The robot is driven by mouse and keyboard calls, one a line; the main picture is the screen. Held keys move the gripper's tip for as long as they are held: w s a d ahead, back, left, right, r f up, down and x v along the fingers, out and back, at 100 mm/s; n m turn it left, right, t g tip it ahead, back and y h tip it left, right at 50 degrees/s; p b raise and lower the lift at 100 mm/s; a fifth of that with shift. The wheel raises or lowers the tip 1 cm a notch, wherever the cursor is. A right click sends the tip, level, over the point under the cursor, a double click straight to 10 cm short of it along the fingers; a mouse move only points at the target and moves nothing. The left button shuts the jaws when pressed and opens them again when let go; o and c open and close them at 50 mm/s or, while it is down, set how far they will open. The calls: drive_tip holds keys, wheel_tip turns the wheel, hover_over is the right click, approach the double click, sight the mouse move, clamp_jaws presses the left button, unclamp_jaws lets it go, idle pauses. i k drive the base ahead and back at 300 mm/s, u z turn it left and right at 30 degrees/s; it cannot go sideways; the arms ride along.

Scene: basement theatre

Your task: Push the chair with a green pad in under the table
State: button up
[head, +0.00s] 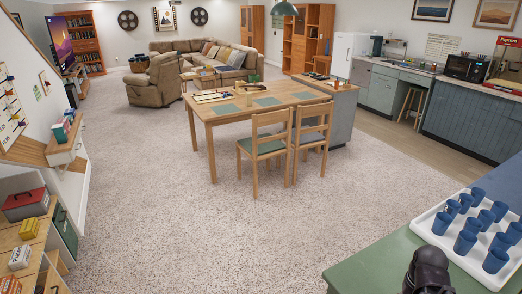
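My gripper's fingers are not visible. A dark rounded part, perhaps of my arm, shows at the bottom right, far from the chairs.
Open carpet (200,220) lies between me and the chairs. A green-topped table (375,262) with a white tray (428,238) of blue cups fills the near right. Shelving (58,225) runs along the left. A grey cabinet (341,121) adjoins the table's right end. An armchair (155,83) stands behind.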

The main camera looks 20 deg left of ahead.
sight(266, 146)
drive_tip(key=k, duration=1.35)
drive_tip(key=u, duration=0.4)
drive_tip(key=i, duration=0.85)
drive_tip(key=u, duration=0.85)
drive_tip(key=i, duration=0.75)
drive_tip(key=u, duration=0.55)
drive_tip(key=i, duration=1.5)
drive_tip(key=u, duration=0.2)
